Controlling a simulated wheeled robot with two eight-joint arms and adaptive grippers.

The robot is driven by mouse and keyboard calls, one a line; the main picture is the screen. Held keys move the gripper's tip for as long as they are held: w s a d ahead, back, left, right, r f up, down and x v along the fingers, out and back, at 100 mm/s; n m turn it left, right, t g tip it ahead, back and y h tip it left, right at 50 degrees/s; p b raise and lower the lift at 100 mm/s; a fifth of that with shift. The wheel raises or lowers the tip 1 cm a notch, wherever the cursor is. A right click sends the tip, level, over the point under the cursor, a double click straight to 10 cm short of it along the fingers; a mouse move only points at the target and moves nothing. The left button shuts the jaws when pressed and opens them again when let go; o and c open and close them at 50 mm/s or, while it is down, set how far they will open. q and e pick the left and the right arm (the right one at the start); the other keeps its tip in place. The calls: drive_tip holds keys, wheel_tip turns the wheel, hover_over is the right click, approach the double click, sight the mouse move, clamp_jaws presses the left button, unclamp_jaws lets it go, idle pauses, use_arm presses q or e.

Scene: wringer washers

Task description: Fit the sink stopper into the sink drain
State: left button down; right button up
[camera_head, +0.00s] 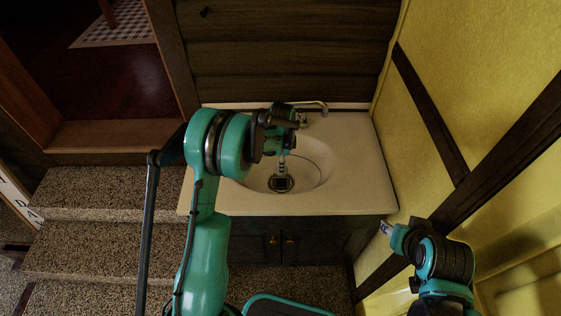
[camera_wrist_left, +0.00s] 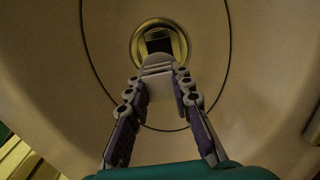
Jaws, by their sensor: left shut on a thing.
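The sink drain (camera_wrist_left: 137,47) is a brass ring in the bottom of the sink. It also shows in the head view (camera_head: 270,184). My left gripper (camera_wrist_left: 158,76) reaches down into the bowl, with its fingertips close together just in front of the drain. It also shows in the head view (camera_head: 282,166). It is shut on the sink stopper (camera_wrist_left: 158,43), whose dark, square-looking part lies over the middle of the drain ring. I cannot tell whether the stopper touches the drain. My right gripper (camera_head: 386,228) is off to the right, away from the sink; its fingers are unclear.
The cream sink counter (camera_head: 350,190) surrounds the bowl, with a faucet (camera_head: 312,104) at its back edge. A wooden wall (camera_head: 290,50) stands behind and a yellow wall (camera_head: 460,90) closes the right side. Speckled steps (camera_head: 100,190) lie to the left.

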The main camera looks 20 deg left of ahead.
use_arm(q)
drive_tip(key=shift+f, duration=0.15)
drive_tip(key=shift+a+f+b, duration=0.1)
drive_tip(key=shift+f+b, duration=2.5)
drive_tip(key=shift+f, duration=0.4)
drive_tip(key=shift+f+b, duration=0.6)
drive_tip(key=shift+b, duration=0.05)
drive_tip(key=shift+f, duration=0.45)
idle(1.3)
drive_tip(key=shift+s+f, duration=0.1)
drive_tip(key=shift+f, duration=0.05)
idle(0.8)
